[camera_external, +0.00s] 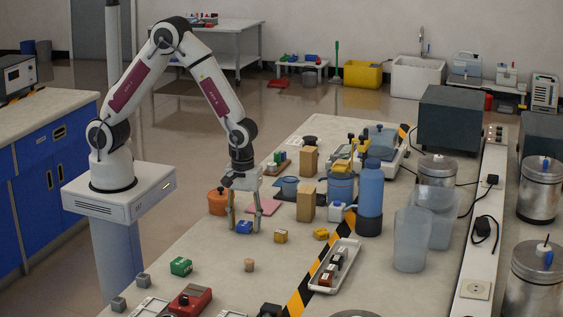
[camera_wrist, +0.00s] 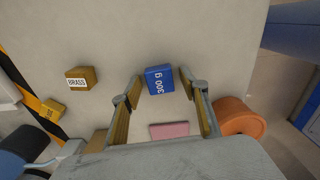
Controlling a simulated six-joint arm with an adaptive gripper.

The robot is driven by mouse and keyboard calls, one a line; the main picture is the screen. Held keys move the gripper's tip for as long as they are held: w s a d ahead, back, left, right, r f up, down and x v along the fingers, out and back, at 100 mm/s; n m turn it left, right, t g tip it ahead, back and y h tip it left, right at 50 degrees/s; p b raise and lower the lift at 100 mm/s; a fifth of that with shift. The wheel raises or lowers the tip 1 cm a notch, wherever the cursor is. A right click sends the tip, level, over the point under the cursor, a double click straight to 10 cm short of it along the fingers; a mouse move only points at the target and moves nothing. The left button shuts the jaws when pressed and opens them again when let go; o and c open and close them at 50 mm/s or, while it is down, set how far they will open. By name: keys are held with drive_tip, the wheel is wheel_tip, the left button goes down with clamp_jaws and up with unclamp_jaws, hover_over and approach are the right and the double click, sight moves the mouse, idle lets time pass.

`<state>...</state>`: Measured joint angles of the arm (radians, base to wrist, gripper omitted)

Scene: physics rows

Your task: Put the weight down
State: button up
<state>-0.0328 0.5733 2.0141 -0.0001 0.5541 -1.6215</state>
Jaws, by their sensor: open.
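A blue weight block marked 300 g (camera_wrist: 159,79) rests on the table between my open fingers in the wrist view. In the external view the blue weight (camera_external: 244,227) is low between the fingertips. My gripper (camera_external: 244,226) points down at the table, with its two fingers apart on either side of the weight. In the wrist view my gripper (camera_wrist: 157,88) shows a gap between each finger and the block.
A brass block (camera_wrist: 81,78) stands left of my gripper in the wrist view. Bare table lies in front.

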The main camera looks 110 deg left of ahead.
sight(246, 223)
drive_tip(key=shift+r, duration=0.1)
drive_tip(key=shift+w+a+r, duration=0.1)
drive_tip(key=shift+a+r, duration=0.05)
drive_tip(key=shift+r, duration=1.7)
drive_tip(key=shift+w+a+r, duration=0.1)
drive_tip(key=shift+r, duration=1.85)
drive_tip(key=shift+s+r+m, duration=0.25)
drive_tip(key=shift+r+m, duration=0.05)
drive_tip(key=shift+r, duration=0.25)
drive_tip(key=s+d+r+m+t, duration=0.2)
drive_tip(key=s+r+m+t, duration=0.3)
drive_tip(key=s+r+m, duration=1.3)
drive_tip(key=s+r, duration=0.1)
drive_tip(key=s, duration=0.4)
drive_tip(key=shift+t, duration=0.3)
